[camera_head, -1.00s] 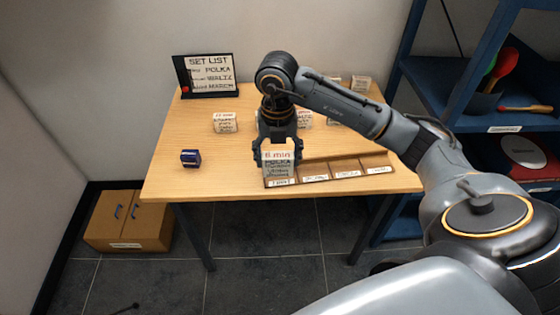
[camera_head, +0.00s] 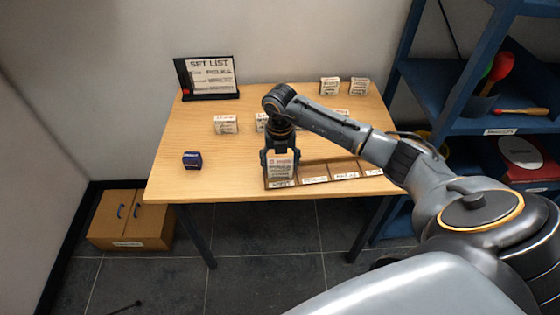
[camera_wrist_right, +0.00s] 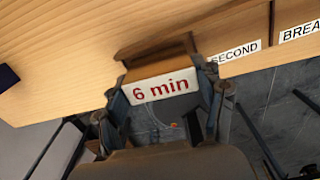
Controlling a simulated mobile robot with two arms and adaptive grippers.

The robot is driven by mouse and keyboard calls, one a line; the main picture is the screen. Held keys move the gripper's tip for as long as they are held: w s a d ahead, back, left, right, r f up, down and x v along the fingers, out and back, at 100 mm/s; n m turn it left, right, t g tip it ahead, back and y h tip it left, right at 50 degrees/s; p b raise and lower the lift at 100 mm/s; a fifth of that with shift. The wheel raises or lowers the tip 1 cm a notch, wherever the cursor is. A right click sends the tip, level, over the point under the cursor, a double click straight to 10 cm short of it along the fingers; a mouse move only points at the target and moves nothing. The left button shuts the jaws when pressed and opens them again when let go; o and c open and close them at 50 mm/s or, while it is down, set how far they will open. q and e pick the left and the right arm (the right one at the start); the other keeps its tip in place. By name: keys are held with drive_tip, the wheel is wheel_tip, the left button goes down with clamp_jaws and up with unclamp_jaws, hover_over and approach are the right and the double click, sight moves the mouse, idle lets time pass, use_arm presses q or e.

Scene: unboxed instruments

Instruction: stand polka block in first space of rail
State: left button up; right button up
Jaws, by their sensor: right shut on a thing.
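The polka block (camera_head: 281,166) is white with print on its front. It stands upright at the left end of the rail (camera_head: 324,180), over the first space. The block's top edge reads "6 min" in the right wrist view (camera_wrist_right: 160,86). My right gripper (camera_head: 280,160) is shut on the block, one finger on each side. Whether the block's foot touches the rail floor cannot be told. The rail runs along the table's front edge, with labelled spaces to the right of the block. My left gripper is not in view.
The set list board (camera_head: 211,77) stands at the back left of the table (camera_head: 180,135). Other white blocks (camera_head: 226,124) stand mid-table and at the back right (camera_head: 329,86). A small dark blue object (camera_head: 192,159) lies at the left. Blue shelves (camera_head: 470,110) stand at the right.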

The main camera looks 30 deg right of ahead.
sight(279, 162)
drive_tip(key=shift+f, duration=0.15)
drive_tip(key=o, duration=1.2)
drive_tip(key=shift+r, duration=0.6)
wheel_tip(279, 162, up, 11)
drive_tip(key=shift+r+b, duration=0.1)
drive_tip(key=shift+b, duration=0.85)
drive_tip(key=shift+a, duration=0.15)
